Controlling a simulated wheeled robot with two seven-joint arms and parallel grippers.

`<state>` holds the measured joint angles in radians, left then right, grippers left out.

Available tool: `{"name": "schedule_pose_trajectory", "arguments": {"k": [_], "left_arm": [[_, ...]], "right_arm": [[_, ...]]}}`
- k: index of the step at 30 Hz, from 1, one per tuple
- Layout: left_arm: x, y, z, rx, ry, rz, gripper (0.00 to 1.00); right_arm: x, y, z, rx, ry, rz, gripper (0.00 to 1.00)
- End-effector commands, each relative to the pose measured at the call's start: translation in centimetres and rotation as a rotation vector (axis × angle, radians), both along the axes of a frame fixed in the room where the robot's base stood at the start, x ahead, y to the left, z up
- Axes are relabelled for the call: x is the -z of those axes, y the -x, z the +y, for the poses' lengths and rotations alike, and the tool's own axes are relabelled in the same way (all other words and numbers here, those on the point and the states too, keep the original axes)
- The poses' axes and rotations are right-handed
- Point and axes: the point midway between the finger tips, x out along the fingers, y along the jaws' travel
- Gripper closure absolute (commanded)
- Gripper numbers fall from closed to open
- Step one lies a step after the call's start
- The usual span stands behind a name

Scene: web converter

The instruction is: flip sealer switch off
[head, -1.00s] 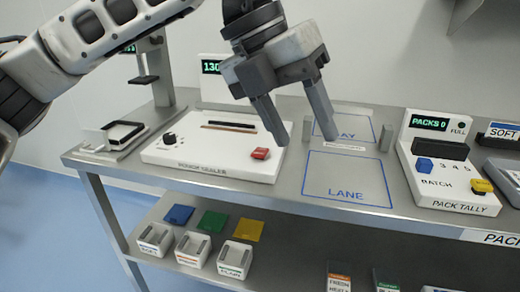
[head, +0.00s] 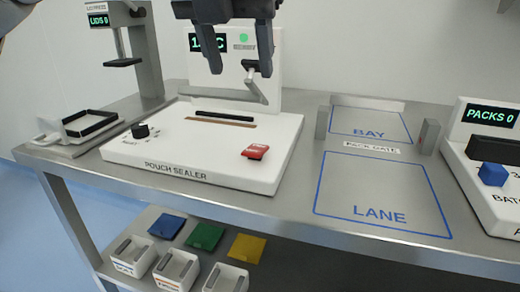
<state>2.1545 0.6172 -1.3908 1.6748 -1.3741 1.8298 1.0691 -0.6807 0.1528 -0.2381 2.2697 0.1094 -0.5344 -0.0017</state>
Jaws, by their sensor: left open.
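The white pouch sealer (head: 200,147) stands on the metal bench, left of the middle. Its red switch (head: 255,152) is at the front right of its top face. A black knob (head: 140,131) is at its left. Its back panel (head: 262,85) has a green display, partly covered, and a green light. My left gripper (head: 235,68) hangs open and empty at the top, in front of the back panel. It is above the switch in the picture and apart from it. My right gripper is not in view.
A pack tally box (head: 486,160) stands at the right. The blue-outlined LANE (head: 380,192) and BAY (head: 368,122) areas are empty, with gate posts between them. A lid press (head: 140,50) is at the left. White bins (head: 176,268) are on the lower shelf.

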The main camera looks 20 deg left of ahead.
Motion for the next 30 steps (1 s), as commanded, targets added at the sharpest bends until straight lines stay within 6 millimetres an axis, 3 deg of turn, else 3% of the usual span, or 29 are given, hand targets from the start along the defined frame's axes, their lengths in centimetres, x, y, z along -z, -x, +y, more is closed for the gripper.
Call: {"name": "schedule_pose_trajectory", "arguments": {"k": [5, 21, 30], "left_arm": [[1.8, -0.6, 0.0, 0.001, -0.001, 0.002, 0.47], [12.1, -4.8, -0.1, 0.001, 0.0, 0.004, 0.47], [14.7, -5.9, -0.2, 0.003, 0.001, 0.002, 0.47]], "right_arm": [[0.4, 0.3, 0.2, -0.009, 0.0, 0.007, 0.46], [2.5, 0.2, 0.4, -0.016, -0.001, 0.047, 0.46], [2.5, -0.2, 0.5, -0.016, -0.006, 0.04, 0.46]]}}
